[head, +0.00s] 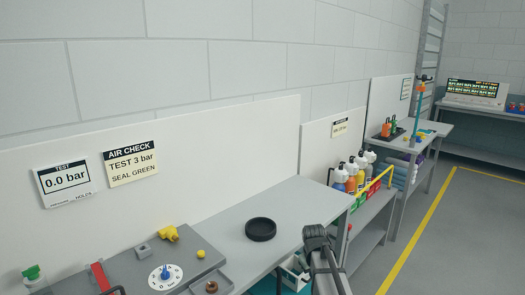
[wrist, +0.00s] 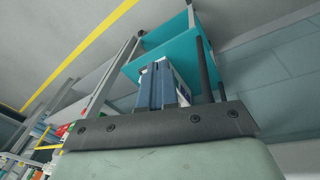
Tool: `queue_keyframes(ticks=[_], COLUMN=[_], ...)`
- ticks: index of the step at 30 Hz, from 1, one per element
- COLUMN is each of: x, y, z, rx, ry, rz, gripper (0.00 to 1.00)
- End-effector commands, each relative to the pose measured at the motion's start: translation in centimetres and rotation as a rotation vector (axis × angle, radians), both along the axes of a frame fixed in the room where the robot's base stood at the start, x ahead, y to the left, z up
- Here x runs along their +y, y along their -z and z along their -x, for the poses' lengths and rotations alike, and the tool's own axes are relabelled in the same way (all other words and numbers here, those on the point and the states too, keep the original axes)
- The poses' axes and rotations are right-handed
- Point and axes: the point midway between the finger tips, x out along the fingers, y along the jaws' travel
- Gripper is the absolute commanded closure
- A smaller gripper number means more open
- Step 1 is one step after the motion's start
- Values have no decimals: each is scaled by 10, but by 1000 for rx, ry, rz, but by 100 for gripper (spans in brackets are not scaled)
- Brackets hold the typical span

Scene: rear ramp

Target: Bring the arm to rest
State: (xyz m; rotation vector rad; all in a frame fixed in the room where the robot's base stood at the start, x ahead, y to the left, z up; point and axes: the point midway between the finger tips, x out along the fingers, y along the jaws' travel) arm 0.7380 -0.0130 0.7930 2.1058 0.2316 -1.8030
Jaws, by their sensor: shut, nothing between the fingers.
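My gripper (head: 317,233) shows in the head view at the bottom, right of centre, in front of the right end of the grey bench (head: 275,222). It is dark grey and holds nothing. In the wrist view my gripper (wrist: 160,70) is shut, with its fingers close together in the middle of the picture, above the dark bolted bar. Behind the fingers are a teal shelf (wrist: 172,42) and a pale box, partly hidden. In the head view my arm runs down from the gripper to the bottom edge.
A black ring (head: 260,229) lies on the bench. A dial (head: 165,276), a yellow fitting (head: 168,233) and a red lever (head: 101,276) are at the left. Several bottles (head: 351,176) stand on another bench to the right. Open floor (head: 455,245) lies beyond the yellow line.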

Motion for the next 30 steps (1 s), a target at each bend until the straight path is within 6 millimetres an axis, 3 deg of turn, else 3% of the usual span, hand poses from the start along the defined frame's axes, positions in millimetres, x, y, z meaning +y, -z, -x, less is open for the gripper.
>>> queue_keyframes(ticks=[3,15,30], x=[0,2,5], y=[42,161,273], z=[25,113,249], rx=[53,216,421], ry=[23,108,221], rz=[-10,-37,-50], gripper=[100,100,100])
